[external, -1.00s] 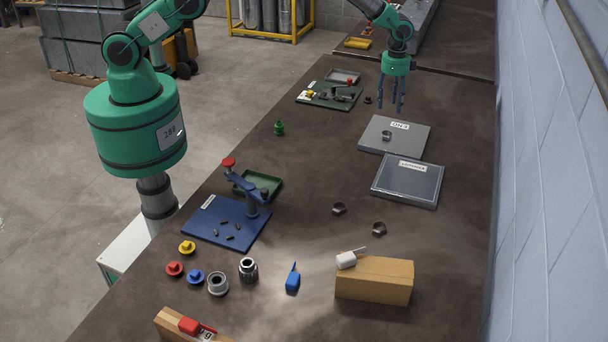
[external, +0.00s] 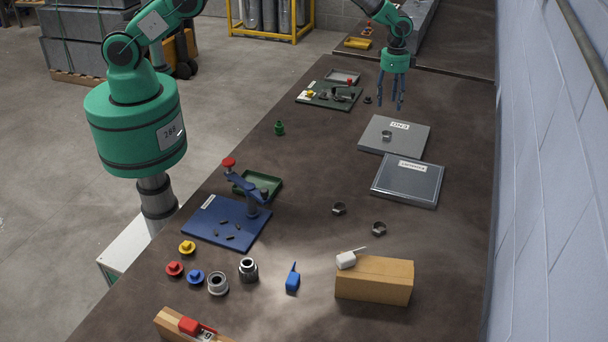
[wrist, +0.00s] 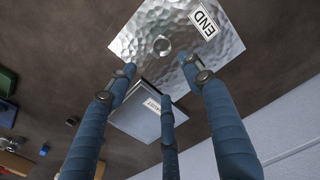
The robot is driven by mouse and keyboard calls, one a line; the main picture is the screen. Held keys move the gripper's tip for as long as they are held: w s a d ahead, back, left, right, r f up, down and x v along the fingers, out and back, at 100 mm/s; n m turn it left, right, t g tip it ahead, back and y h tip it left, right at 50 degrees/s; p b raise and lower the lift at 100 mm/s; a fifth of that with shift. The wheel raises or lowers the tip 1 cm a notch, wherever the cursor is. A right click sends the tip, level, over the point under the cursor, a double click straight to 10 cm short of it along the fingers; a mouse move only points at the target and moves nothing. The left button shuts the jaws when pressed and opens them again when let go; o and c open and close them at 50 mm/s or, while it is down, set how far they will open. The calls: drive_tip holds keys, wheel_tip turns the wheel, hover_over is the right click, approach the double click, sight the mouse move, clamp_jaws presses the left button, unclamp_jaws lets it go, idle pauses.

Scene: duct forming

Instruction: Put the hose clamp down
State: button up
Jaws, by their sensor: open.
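A small grey ring-shaped hose clamp (external: 387,135) rests on the light grey plate with an END label (external: 408,147). In the wrist view the clamp (wrist: 162,45) lies on the dimpled metal surface of the END plate (wrist: 140,22). My gripper (external: 392,103) hangs above the bench, up and slightly right of the clamp in the external view, with its fingers pointing down. Its blue fingers are spread and empty, and nothing shows between them in the wrist view (wrist: 160,78). The clamp is clear of the fingers.
A darker labelled panel (external: 428,185) lies beside the END plate. Two more rings, one (external: 339,208) and another (external: 379,228), lie on the bench. A wall runs along the right.

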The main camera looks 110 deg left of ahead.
drive_tip(key=s+d+r, duration=0.2)
drive_tip(key=d+r, duration=0.2)
drive_tip(key=r, duration=0.3)
drive_tip(key=s+d+r+t, duration=0.1)
drive_tip(key=s+d+r, duration=0.1)
drive_tip(key=d+r, duration=0.35)
drive_tip(key=s+d+r, duration=0.1)
drive_tip(key=d+r, duration=0.2)
drive_tip(key=r, duration=0.6)
drive_tip(key=s+d+r+t, duration=0.2)
drive_tip(key=s+d+r, duration=1)
drive_tip(key=r, duration=0.2)
drive_tip(key=s+d+r+t, duration=0.1)
drive_tip(key=s+d+r, duration=0.25)
drive_tip(key=s, duration=0.45)
drive_tip(key=s+d+r, duration=0.2)
drive_tip(key=s+d, duration=0.3)
drive_tip(key=s, duration=0.3)
drive_tip(key=s+d+f, duration=0.1)
drive_tip(key=s+d, duration=0.2)
drive_tip(key=s, duration=0.6)
drive_tip(key=s+d+f+t, duration=0.1)
drive_tip(key=s+d, duration=0.2)
drive_tip(key=s, duration=0.6)
drive_tip(key=shift+s+d+f+n+t, duration=0.3)
drive_tip(key=shift+f, duration=0.1)
